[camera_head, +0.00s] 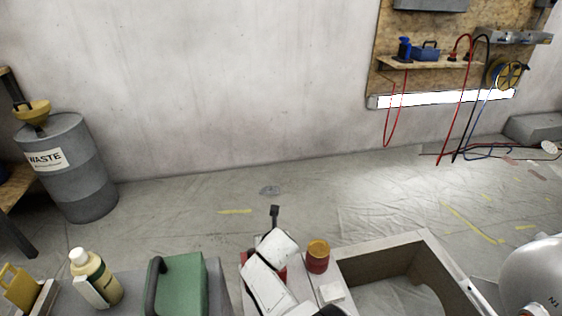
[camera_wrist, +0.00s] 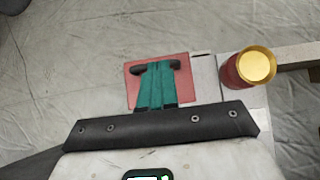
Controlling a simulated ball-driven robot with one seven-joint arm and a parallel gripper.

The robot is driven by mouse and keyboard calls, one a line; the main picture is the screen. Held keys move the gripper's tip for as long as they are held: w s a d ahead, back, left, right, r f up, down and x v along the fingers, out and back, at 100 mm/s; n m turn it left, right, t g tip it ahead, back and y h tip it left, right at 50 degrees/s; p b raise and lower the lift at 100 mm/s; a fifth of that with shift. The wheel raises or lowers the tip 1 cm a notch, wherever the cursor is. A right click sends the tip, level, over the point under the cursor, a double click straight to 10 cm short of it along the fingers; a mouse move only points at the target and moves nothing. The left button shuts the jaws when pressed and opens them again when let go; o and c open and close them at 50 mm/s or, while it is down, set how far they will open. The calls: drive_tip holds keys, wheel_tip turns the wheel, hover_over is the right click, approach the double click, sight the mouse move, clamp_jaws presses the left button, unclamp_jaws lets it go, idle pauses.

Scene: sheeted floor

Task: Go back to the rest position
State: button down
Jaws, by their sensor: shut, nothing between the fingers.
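My white arm (camera_head: 268,272) reaches up from the bottom middle of the head view. The gripper's fingers cannot be made out clearly there.
A red can with a yellow top (camera_head: 318,256) stands close right of my arm; it also shows in the wrist view (camera_wrist: 248,68). An open box (camera_head: 388,252) is further right. A green case (camera_head: 182,284) and a bottle (camera_head: 95,277) stand left. The floor beyond is mostly clear.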

drive_tip(key=shift+f, duration=0.1)
drive_tip(key=s+d+f+m+g+h, duration=0.1)
drive_tip(key=s+d+f+m, duration=0.3)
drive_tip(key=d+m, duration=0.3)
drive_tip(key=s+d+f+m+g+h, duration=0.1)
drive_tip(key=s+d+f+m, duration=0.4)
drive_tip(key=d+m, duration=0.2)
drive_tip(key=s+d+r+m+g+h, duration=0.1)
drive_tip(key=s+d+m+g, duration=0.1)
drive_tip(key=s+d+m, duration=0.65)
drive_tip(key=s+d+m+g, duration=0.1)
drive_tip(key=s+d+m, duration=0.5)
drive_tip(key=s, duration=0.5)
drive_tip(key=s+d+r+m+g, duration=0.1)
drive_tip(key=s+d+r+m, duration=0.1)
drive_tip(key=s+r+m, duration=0.35)
drive_tip(key=s+d+r+m+g, duration=0.1)
drive_tip(key=s+d+r+m, duration=0.1)
drive_tip(key=s, duration=0.7)
drive_tip(key=s+d+r+m, duration=0.2)
drive_tip(key=s+r+m, duration=0.2)
drive_tip(key=s, duration=0.3)
wheel_tip(320, 180, up, 18)
drive_tip(key=p, duration=1.9)
drive_tip(key=shift+w, duration=0.2)
